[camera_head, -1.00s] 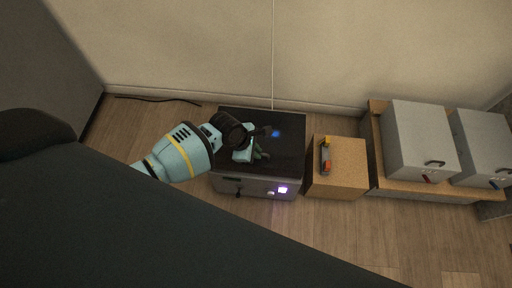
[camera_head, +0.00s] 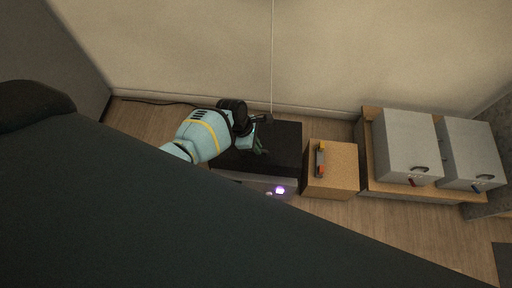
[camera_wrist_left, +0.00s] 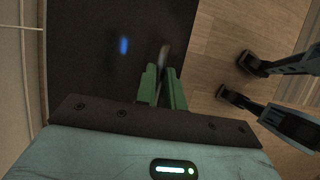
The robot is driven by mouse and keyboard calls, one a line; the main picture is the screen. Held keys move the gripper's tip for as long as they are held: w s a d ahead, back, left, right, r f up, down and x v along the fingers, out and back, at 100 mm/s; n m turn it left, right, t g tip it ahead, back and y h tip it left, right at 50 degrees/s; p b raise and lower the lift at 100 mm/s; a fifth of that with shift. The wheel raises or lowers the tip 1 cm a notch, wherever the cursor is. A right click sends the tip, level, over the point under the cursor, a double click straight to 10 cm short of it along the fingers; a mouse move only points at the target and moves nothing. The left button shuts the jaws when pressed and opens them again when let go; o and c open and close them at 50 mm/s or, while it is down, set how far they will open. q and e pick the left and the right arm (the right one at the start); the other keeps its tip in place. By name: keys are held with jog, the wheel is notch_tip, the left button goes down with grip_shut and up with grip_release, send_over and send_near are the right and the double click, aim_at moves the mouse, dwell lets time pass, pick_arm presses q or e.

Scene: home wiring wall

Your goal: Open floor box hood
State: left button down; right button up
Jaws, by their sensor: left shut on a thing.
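The floor box with its dark hood (camera_head: 287,142) stands on the floor near the wall. The hood looks flat and down on the box, though its far part is partly hidden by my arm. A purple-lit spot (camera_head: 280,190) shows on the box front. My left gripper (camera_head: 260,151) is over the hood. In the left wrist view its green fingers (camera_wrist_left: 164,88) are shut on a thin greyish piece (camera_wrist_left: 164,54) above the dark hood surface (camera_wrist_left: 90,60); its exact shape is blurred. A blue light (camera_wrist_left: 124,45) glows on the hood there.
A wooden block (camera_head: 335,180) with an orange-and-grey handled item (camera_head: 320,160) stands right of the box. Further right, two grey boxes (camera_head: 405,145) (camera_head: 470,152) sit on a wooden base. A cable runs along the wall. Front floor at right is clear.

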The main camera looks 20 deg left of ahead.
pick_arm(q)
jog(key=w+a+r+g, duration=0.1)
jog(key=w+r, duration=0.3)
jog(key=r, duration=0.1)
jog(key=shift+g+h, duration=0.3)
jog(key=shift+g, duration=0.1)
jog(key=shift+a, duration=0.1)
jog(key=shift+w+r, duration=0.1)
jog(key=c, duration=1.5)
grip_release()
